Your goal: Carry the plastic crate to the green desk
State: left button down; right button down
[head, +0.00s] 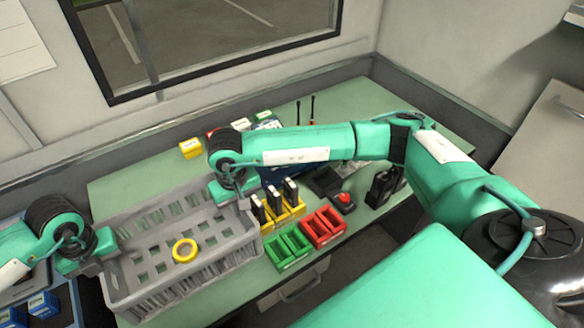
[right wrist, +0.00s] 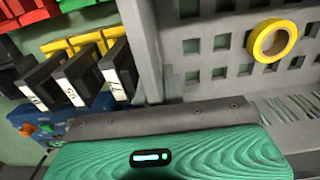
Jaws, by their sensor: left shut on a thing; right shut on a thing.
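The grey plastic crate (head: 205,275) is over the left part of the green desk (head: 350,98). A yellow tape ring (head: 174,254) lies inside it and also shows in the right wrist view (right wrist: 257,42). My left gripper (head: 98,265) is shut on the crate's left end wall. My right gripper (head: 242,194) is shut on its right end wall. In the right wrist view the crate's wall (right wrist: 150,50) rises beyond my green gripper body. The fingertips are mostly hidden. I cannot tell whether the crate's bottom touches the desk.
Black radios in a yellow holder (head: 291,215) stand close to the crate's right end. Green bins (head: 288,247) and red bins (head: 323,227) are right of it. A yellow box (head: 190,148) stands behind. A blue tray of items (head: 42,305) is at the lower left.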

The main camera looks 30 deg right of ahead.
pick_arm(q)
jog(key=shift+f+b, duration=0.35)
jog(key=shift+f, duration=0.2)
pick_arm(e)
jog(key=shift+f, duration=0.55)
pick_arm(q)
jog(key=c, duration=1.5)
grip_release()
pick_arm(e)
jog(key=c, duration=1.5)
grip_release()
jog(key=shift+r, duration=0.1)
pick_arm(q)
jog(key=shift+r, duration=0.1)
notch_tip(320, 180, up, 12)
jog(key=shift+f, duration=0.1)
pick_arm(e)
jog(key=shift+r, duration=0.1)
notch_tip(320, 180, up, 12)
jog(key=shift+f, duration=0.1)
